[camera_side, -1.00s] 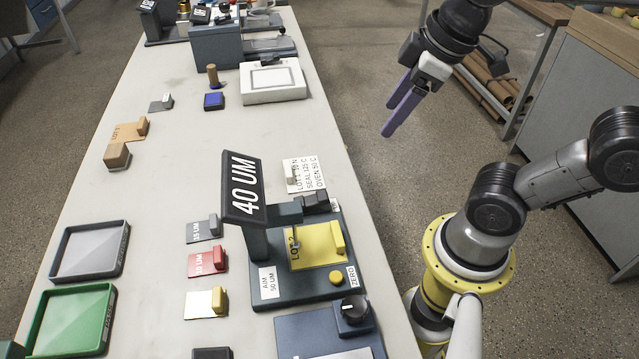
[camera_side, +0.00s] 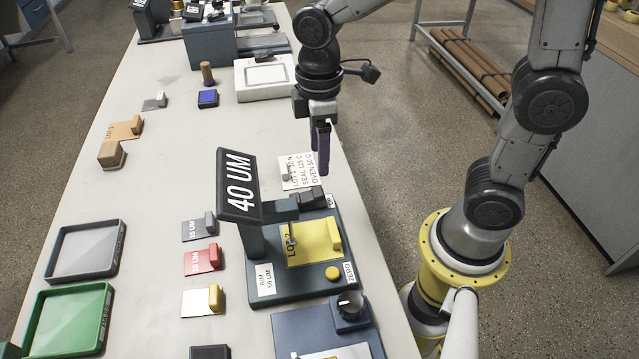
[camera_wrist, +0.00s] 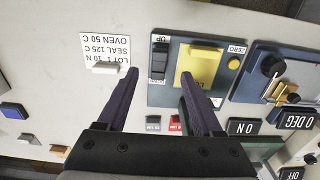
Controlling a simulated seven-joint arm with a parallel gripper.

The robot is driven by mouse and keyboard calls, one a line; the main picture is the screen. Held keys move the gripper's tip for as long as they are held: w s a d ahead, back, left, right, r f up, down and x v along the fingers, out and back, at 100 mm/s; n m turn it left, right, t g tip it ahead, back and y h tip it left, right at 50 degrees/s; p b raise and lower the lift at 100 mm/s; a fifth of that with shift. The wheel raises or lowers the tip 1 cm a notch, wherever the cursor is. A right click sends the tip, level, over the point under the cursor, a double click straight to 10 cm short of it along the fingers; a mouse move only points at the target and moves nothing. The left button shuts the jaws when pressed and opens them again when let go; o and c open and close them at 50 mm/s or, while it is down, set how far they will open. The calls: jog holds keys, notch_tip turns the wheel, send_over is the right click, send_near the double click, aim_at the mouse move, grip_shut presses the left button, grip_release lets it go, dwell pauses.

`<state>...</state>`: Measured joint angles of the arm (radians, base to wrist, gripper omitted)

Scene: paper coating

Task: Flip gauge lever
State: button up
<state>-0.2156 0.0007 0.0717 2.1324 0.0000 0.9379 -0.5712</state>
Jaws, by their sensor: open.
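The gauge (camera_side: 262,283) is a dark blue-grey base with an upright display (camera_side: 240,186) reading 40 UM. A yellow sheet marked LOT 2 (camera_side: 309,238) lies on its bed. The dark lever (camera_side: 311,197) is a black rocker-like piece at the back right of the gauge; it also shows in the wrist view (camera_wrist: 159,58). My gripper (camera_side: 321,160) hangs above and behind the lever, pointing down, apart from it.
A white card with LOT 1 text (camera_side: 298,170) lies behind the gauge. Yellow ZERO button (camera_side: 333,273) is at the gauge's front right. Red (camera_side: 203,259), grey (camera_side: 199,229) and yellow-handled (camera_side: 203,300) pieces stand left. A knob device (camera_side: 349,308) sits in front.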

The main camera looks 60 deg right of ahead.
aim_at(320, 191)
notch_tip(320, 191, down, 9)
jog(key=shift+f, duration=0.15)
dwell(0.4)
grip_shut()
